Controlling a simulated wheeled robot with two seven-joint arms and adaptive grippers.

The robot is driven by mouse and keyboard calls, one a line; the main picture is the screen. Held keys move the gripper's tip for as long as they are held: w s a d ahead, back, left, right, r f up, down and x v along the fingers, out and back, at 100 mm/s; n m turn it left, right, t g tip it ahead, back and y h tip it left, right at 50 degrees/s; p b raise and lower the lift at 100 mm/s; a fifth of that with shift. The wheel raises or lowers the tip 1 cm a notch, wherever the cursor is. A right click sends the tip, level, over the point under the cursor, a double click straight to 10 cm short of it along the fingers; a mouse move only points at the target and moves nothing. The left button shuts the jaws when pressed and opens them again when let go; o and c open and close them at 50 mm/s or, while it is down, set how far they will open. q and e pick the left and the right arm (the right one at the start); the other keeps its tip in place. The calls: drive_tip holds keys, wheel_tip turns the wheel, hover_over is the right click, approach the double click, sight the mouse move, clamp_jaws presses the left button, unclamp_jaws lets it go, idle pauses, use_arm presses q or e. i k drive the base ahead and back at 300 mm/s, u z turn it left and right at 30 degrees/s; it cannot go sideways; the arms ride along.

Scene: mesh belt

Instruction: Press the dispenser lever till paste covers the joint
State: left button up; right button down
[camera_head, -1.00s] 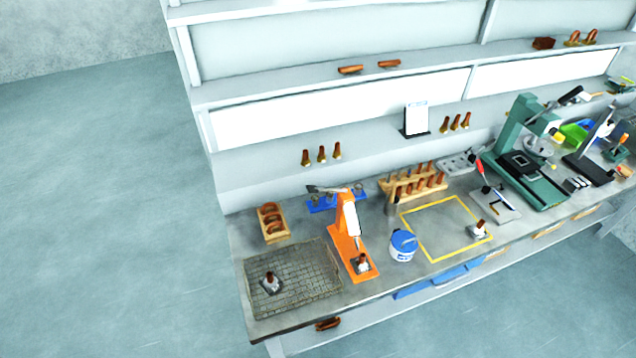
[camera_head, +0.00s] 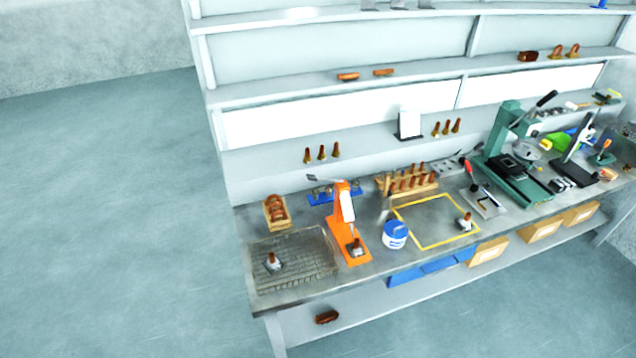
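The orange dispenser (camera_head: 345,218) stands on the workbench, left of the middle. Its grey lever (camera_head: 322,179) sticks out to the left from its top. A joint piece (camera_head: 356,247) with a copper top and grey base stands on the dispenser's foot, under its nozzle. The view is too small to tell whether paste is on it. Similar pieces stand on the mesh belt (camera_head: 300,246) and inside the yellow-outlined square (camera_head: 425,243). Neither of my grippers is in view.
A blue-and-white tub (camera_head: 395,235) stands right of the dispenser. A wooden rack of copper fittings (camera_head: 408,180) and a small wooden box (camera_head: 275,212) stand behind. A green press (camera_head: 518,160) is at right. The floor in front of the bench is clear.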

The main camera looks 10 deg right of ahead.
sight(310, 177)
drive_tip(key=z, duration=1.05)
drive_tip(key=i, duration=0.8)
drive_tip(key=u, duration=1.45)
